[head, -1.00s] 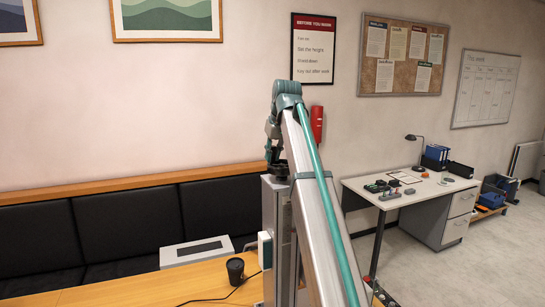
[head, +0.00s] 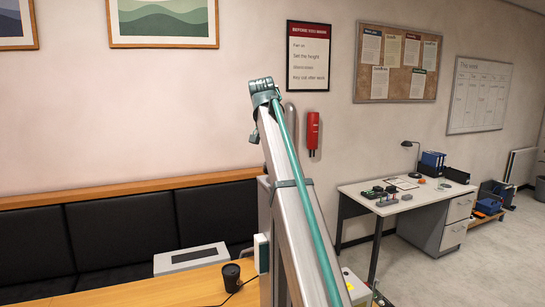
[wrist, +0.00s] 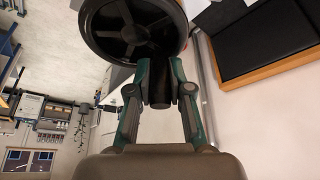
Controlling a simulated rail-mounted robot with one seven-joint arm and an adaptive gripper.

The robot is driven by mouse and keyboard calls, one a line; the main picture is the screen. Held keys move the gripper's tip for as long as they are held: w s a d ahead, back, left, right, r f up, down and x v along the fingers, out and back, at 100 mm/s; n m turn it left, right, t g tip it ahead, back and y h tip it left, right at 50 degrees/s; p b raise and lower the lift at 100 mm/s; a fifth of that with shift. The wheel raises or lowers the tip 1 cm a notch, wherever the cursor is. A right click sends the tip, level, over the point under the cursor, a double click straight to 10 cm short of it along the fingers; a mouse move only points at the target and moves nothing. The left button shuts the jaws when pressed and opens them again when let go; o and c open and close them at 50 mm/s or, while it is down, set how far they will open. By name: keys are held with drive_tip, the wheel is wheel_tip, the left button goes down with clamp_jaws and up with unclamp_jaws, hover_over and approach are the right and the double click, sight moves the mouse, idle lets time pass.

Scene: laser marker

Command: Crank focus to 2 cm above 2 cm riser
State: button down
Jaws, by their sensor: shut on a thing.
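A dark round handwheel with spokes (wrist: 135,30) fills the top middle of the wrist view. A dark cylindrical handle (wrist: 159,92) sticks out from it towards me. My gripper (wrist: 159,95) is shut on this handle, one green-and-grey finger on each side. In the head view my arm hides the gripper and the handwheel. A grey upright housing (head: 263,205) shows only partly behind my arm. No height scale, riser or focus mark can be made out.
A wooden table (head: 150,291) at lower left carries a black cup (head: 231,272) with a cable by it and a grey box (head: 191,259). A black padded bench (head: 120,235) runs along the wall.

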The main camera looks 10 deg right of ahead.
drive_tip(key=m, duration=0.1)
drive_tip(key=m+b, duration=0.1)
drive_tip(key=m, duration=0.1)
drive_tip(key=shift+w+d+g+h, duration=0.15)
drive_tip(key=shift+d+g+h, duration=0.2)
drive_tip(key=shift+g+h, duration=0.05)
drive_tip(key=shift+d+r+m, duration=0.1)
drive_tip(key=shift+d+m, duration=0.15)
drive_tip(key=shift+m, duration=0.55)
drive_tip(key=shift+s+d+m+g+h+p, duration=0.25)
drive_tip(key=shift+m+g+h+p, duration=0.25)
drive_tip(key=shift+m+p, duration=0.45)
drive_tip(key=shift+d+m+g+p, duration=0.1)
drive_tip(key=shift+m+g+p, duration=0.2)
drive_tip(key=shift+m+p, duration=0.2)
drive_tip(key=shift+s+m, duration=0.1)
drive_tip(key=shift+m, duration=0.15)
drive_tip(key=c, duration=1)
unclamp_jaws()
drive_tip(key=shift+c, duration=0.2)
drive_tip(key=shift+f+b, duration=0.2)
drive_tip(key=shift+b, duration=0.15)
